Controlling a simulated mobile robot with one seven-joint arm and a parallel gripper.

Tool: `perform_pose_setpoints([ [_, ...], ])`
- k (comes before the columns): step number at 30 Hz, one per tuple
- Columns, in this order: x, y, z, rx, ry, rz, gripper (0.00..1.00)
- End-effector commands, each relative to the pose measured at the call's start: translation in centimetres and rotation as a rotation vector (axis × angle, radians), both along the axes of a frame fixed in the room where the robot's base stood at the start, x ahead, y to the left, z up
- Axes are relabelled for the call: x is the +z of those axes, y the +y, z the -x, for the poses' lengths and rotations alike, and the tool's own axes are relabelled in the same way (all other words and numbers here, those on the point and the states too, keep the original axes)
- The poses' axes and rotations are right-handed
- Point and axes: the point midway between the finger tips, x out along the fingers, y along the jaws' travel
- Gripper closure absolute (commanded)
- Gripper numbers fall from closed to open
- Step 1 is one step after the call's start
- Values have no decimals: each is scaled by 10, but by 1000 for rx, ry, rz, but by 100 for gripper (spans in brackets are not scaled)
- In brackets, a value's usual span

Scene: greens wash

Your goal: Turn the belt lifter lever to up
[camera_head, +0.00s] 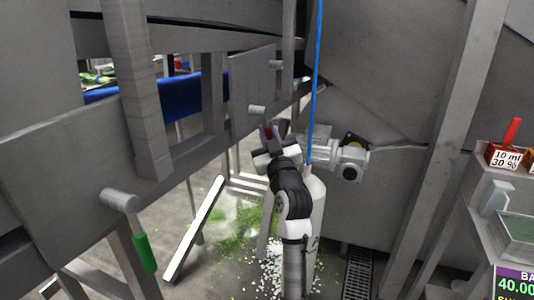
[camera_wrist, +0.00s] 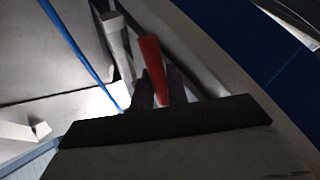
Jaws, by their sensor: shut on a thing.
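A red lever handle (camera_wrist: 150,57) stands between the two dark fingers of my gripper (camera_wrist: 160,85) in the wrist view. My gripper is shut on this handle. In the head view my gripper (camera_head: 268,137) is beside the grey machine frame, near the middle. Only a trace of red shows between its fingers there, and my fingers hide most of the handle. No label shows whether this lever is up or down.
A second lever with a green handle (camera_head: 145,253) hangs down at the lower left. A blue belt (camera_head: 180,97) runs behind the frame. A blue hose (camera_head: 317,75) hangs beside my arm. A grey motor (camera_head: 335,157) sits right of my gripper. Green scraps (camera_head: 235,230) litter the floor.

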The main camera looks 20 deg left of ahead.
Motion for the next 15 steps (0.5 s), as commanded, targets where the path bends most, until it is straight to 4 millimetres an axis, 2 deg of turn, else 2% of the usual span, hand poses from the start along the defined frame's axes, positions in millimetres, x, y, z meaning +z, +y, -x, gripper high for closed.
perform_pose_setpoints([
  [1,-5,-1,-1,-1,-16,0,100],
  [15,3,0,-5,0,-71,3,100],
])
